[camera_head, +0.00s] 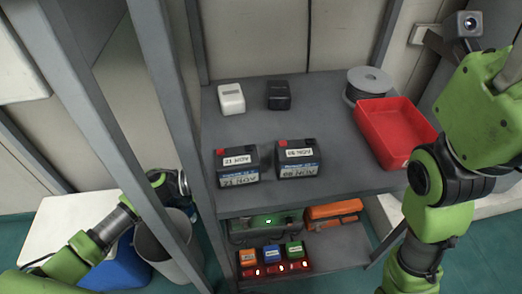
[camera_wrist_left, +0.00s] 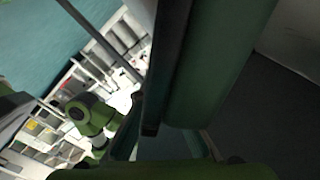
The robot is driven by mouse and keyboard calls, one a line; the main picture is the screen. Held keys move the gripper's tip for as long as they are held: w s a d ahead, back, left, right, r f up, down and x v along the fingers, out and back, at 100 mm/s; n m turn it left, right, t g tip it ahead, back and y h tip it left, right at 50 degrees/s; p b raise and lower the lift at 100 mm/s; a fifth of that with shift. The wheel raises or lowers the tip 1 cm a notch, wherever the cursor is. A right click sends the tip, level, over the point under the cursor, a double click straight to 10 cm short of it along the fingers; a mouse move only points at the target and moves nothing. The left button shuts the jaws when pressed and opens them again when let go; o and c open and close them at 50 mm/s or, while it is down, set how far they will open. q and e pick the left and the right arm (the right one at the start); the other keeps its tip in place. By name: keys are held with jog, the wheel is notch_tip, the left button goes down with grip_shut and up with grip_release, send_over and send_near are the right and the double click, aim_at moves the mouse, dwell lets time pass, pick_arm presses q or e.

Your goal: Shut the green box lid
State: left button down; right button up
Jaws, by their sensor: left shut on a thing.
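A green case (camera_head: 262,224) with a small lit green spot sits on the lower shelf in the head view, partly under the upper shelf. My left arm comes in low at the left, and its wrist shows behind the shelf post; its fingertips are hidden there. In the left wrist view a dark green slab (camera_wrist_left: 222,62) stands very close, and my left gripper (camera_wrist_left: 165,65) is shut on what seems to be this green lid. A second green edge (camera_wrist_left: 160,173) crosses the bottom, with a dark gap between. My right gripper is out of view.
The grey shelf post (camera_head: 180,130) stands in front of my left wrist. The upper shelf holds two black batteries (camera_head: 298,160), a red tray (camera_head: 395,132) and a cable reel (camera_head: 368,84). The lower shelf has an orange case (camera_head: 333,211) and a red charger (camera_head: 274,264). A grey bin (camera_head: 170,255) stands left.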

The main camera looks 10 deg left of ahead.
pick_arm(q)
jog(key=shift+s+d+f+p, duration=0.15)
jog(key=shift+s+f+p, duration=0.15)
jog(key=shift+s+f, duration=0.35)
jog(key=shift+w, duration=0.1)
jog(key=c, duration=2.2)
grip_release()
jog(key=v, duration=1.2)
